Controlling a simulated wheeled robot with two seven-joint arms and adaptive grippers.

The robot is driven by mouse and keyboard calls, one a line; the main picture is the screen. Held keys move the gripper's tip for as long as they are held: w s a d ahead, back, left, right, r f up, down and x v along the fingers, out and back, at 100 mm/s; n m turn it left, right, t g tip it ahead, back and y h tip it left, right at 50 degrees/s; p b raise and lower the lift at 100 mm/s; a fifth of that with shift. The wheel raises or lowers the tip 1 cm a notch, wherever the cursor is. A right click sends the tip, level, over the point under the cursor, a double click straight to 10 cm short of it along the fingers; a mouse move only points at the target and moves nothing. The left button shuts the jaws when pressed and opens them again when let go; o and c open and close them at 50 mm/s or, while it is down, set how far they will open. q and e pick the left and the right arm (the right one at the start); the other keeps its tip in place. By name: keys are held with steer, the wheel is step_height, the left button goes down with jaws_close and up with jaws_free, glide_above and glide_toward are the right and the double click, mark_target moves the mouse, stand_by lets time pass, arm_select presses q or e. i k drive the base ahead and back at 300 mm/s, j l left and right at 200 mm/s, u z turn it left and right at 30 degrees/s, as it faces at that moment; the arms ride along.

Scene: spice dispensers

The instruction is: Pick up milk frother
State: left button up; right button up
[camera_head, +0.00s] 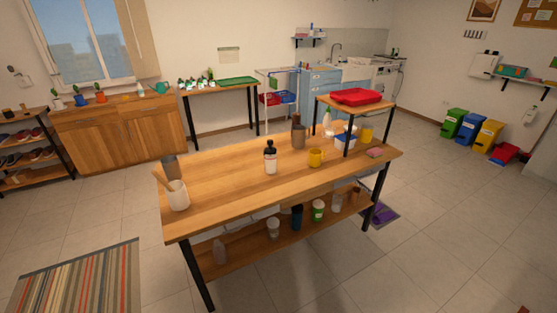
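No thing on the wooden table (225,170) shows clearly enough to be named the milk frother. A dark-topped bottle-like object with a pale body (270,158) stands upright near the table's middle. A grey-brown canister-like object (299,137) with a narrow brown top stands behind it to the right. A white cup (178,196) with a wooden utensil stands at the left end, and a grey cup-like object (170,168) stands behind it. A yellow mug (316,158) is right of the middle. Neither of my grippers is in view.
A raised shelf with a red tray (356,97) stands over the table's right end, with a white container (346,142) beneath. A pink block (376,153) lies near the right corner. Several containers fill the lower shelf (245,249). Open floor surrounds the table; a striped rug (80,280) lies left.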

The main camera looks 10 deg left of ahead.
mark_target(270, 155)
steer(key=i+l+u, duration=0.15)
steer(key=i+l, duration=1.25)
steer(key=l, duration=0.1)
